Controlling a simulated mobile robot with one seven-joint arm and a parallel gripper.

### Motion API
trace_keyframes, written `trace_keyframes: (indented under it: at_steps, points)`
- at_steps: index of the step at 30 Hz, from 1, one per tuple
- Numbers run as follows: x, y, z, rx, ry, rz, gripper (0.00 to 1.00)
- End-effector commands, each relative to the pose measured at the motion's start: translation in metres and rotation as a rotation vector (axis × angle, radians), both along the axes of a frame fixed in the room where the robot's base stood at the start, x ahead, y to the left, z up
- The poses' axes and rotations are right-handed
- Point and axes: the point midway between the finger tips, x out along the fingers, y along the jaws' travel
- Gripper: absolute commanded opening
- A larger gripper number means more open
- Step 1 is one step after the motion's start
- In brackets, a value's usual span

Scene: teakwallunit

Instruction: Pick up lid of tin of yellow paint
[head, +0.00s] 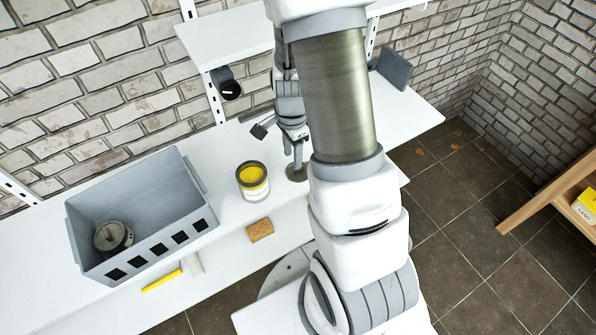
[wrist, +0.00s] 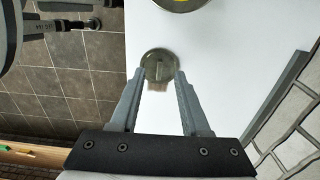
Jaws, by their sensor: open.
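The tin of yellow paint (head: 252,181) stands open on the white shelf, with yellow paint showing inside its rim. A round grey metal disc, which looks like the lid (head: 296,174), lies flat on the shelf to the right of the tin. In the wrist view the lid (wrist: 159,62) lies just beyond and between my fingertips. My gripper (wrist: 160,76) is open, pointing down at the lid, with nothing held. The tin's edge and a bit of yellow (wrist: 180,3) show at the top of the wrist view. My arm hides part of the shelf in the head view.
A grey crate (head: 190,205) holding a dark round object (head: 112,236) stands left of the tin. A brown block (head: 260,230) lies in front. A dark cylinder (head: 229,89) is near the brick wall. A wooden rack (head: 545,190) stands at right beyond the tiled floor.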

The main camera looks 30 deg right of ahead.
Motion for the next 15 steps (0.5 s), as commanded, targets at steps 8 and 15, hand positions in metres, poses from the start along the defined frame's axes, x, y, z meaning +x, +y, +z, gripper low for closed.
trace_keyframes:
  at_steps: [8,15]
  points:
    - [-0.001,-0.007,-0.028,0.001,0.003,-0.003,0.46]
    - [0.000,-0.008,-0.053,0.000,0.000,0.000,0.46]
